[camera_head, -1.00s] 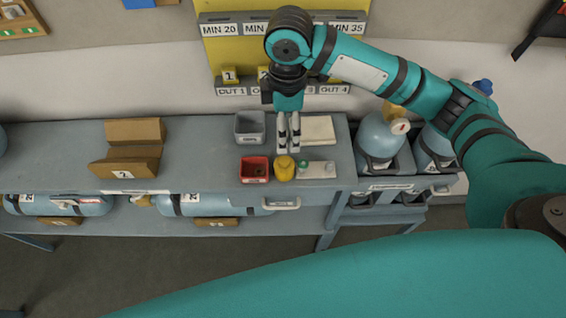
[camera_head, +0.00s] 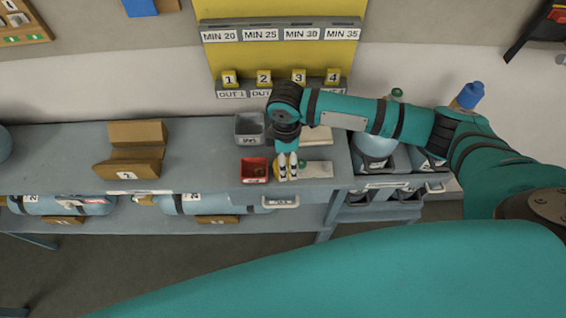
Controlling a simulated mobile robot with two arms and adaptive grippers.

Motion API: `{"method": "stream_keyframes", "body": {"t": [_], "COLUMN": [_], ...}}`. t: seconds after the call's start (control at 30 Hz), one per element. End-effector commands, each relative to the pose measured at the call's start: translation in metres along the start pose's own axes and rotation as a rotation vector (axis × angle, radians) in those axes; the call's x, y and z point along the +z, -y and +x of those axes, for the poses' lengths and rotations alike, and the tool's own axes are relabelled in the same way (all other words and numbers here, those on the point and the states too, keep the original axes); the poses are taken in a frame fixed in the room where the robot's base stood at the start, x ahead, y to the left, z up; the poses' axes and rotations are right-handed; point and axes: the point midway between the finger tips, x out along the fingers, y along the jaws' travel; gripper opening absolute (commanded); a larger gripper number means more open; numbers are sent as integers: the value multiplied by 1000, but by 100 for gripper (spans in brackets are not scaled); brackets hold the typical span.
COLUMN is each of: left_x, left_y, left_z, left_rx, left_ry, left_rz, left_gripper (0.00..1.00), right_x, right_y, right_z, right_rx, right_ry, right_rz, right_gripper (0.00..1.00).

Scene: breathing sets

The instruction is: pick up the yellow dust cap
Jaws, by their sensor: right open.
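The yellow dust cap (camera_head: 277,172) is on the grey workbench (camera_head: 215,155), just right of the small red tray (camera_head: 254,161). Only a little of its yellow shows, as my right gripper's fingers cover most of it. My right gripper (camera_head: 288,176) is open and points down at the cap, with its fingertips around or right over it. I cannot tell whether they touch it. My left gripper is not in view.
A grey bin (camera_head: 249,141) stands behind the red tray. A brown cradle (camera_head: 135,133) is at the left; bench between is clear. Blue cylinders stand at the right.

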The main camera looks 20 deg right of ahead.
Motion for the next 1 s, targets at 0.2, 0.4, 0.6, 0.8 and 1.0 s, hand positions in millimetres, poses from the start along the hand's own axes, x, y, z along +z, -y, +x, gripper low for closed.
{"method": "stream_keyframes", "body": {"t": [0.2,0.4,0.6,0.8,1.0], "left_x": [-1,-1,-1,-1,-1], "left_y": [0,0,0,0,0], "left_z": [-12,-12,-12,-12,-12], "left_rx": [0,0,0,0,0], "left_ry": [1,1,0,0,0], "left_rz": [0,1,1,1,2], "left_gripper": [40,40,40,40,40], "right_x": [0,0,0,0,0], "right_y": [-1,-1,-1,-1,-1], "right_z": [29,36,36,36,35], "right_rx": [-2,1,0,0,0], "right_ry": [2,0,0,0,0], "right_rz": [0,-1,-1,0,0], "right_gripper": [78,78,65,39,35]}}
